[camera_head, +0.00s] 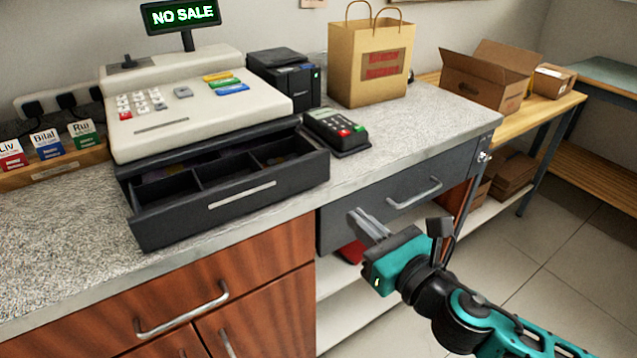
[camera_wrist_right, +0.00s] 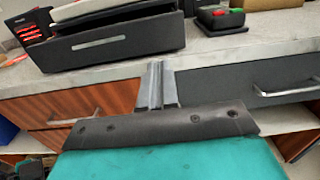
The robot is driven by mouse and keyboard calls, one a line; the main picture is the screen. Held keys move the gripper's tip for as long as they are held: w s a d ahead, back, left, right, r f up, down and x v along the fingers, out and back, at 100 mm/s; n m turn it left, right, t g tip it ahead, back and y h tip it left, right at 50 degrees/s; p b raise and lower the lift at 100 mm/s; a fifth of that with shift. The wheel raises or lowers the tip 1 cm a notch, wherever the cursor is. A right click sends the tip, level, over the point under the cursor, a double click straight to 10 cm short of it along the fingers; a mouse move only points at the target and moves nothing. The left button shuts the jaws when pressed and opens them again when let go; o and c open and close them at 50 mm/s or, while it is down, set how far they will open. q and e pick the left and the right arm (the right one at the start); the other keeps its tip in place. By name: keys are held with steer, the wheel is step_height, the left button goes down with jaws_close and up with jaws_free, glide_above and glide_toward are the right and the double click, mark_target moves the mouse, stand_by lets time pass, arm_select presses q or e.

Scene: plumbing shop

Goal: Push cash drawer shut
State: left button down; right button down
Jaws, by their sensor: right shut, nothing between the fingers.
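The black cash drawer (camera_head: 240,192) sticks out open at the front of the white cash register (camera_head: 190,108) on the counter. Its compartments show, and a pale strip marks its front face. The drawer front also shows in the right wrist view (camera_wrist_right: 105,42). My right gripper (camera_head: 366,226) is shut and empty. It is to the right of the drawer and lower, in front of the grey under-counter drawer, apart from the cash drawer. In the right wrist view its fingers (camera_wrist_right: 156,85) point toward the counter edge. My left gripper is not in view.
A card terminal (camera_head: 336,130) stands right of the cash drawer, with a black printer (camera_head: 285,76) and a paper bag (camera_head: 369,62) behind. A grey drawer (camera_head: 418,190) with a handle is under the speckled counter (camera_head: 60,230). Boxes stand on the wooden table at right.

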mark_target(309, 174)
steer(key=x, duration=1.2)
steer(key=shift+w+a, duration=0.1)
steer(key=shift+w, duration=0.05)
